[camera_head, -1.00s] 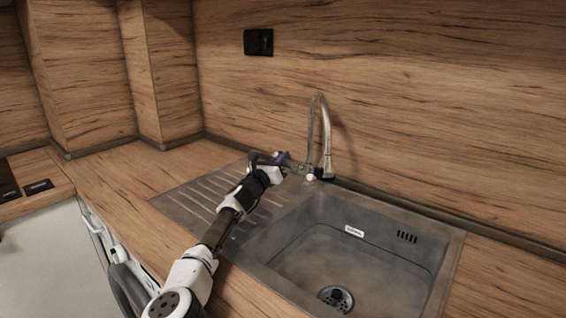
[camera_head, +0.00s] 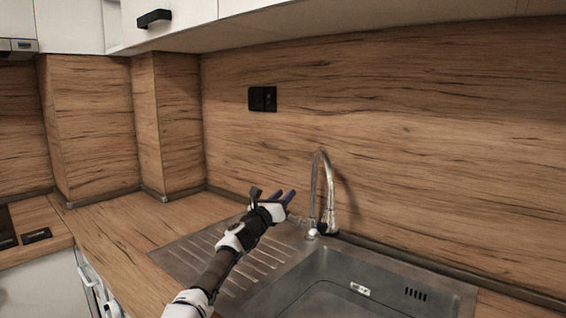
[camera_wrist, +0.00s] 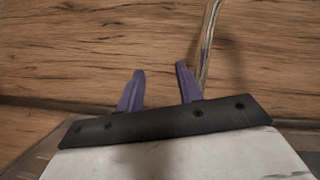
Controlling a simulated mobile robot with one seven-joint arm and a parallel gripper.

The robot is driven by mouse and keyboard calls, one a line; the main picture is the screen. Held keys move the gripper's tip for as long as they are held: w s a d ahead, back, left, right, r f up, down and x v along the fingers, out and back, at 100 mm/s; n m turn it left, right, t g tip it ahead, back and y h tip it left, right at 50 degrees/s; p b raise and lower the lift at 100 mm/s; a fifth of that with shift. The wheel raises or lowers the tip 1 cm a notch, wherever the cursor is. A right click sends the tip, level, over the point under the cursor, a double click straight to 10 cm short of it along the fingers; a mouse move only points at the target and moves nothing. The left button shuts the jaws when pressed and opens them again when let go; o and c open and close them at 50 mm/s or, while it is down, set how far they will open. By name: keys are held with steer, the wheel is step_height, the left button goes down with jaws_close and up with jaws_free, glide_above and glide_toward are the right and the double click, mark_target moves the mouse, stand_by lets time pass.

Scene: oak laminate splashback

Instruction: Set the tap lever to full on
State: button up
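The metal tap (camera_head: 329,195) with its tall curved spout stands at the back edge of the sink. A short lever-like part (camera_head: 297,218) seems to stick out left from its base; it is small and its exact setting cannot be told. My gripper (camera_head: 285,195) is just left of the spout, above that part, with purple fingers raised. In the wrist view my gripper (camera_wrist: 160,68) has its two fingers apart with nothing between them. A thin metal length of the tap (camera_wrist: 208,45) rises just right of the right finger. The lever cannot be made out there.
The sink basin (camera_head: 330,295) is empty where visible, with a ribbed drainboard (camera_head: 215,255) under my arm. The wooden splashback (camera_head: 430,140) stands close behind the tap. A black socket (camera_head: 262,99) is on it. White cupboards (camera_head: 180,12) hang above.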

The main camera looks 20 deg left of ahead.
step_height(320, 180, up, 15)
steer(key=shift+f+b, duration=0.15)
steer(key=shift+b, duration=0.15)
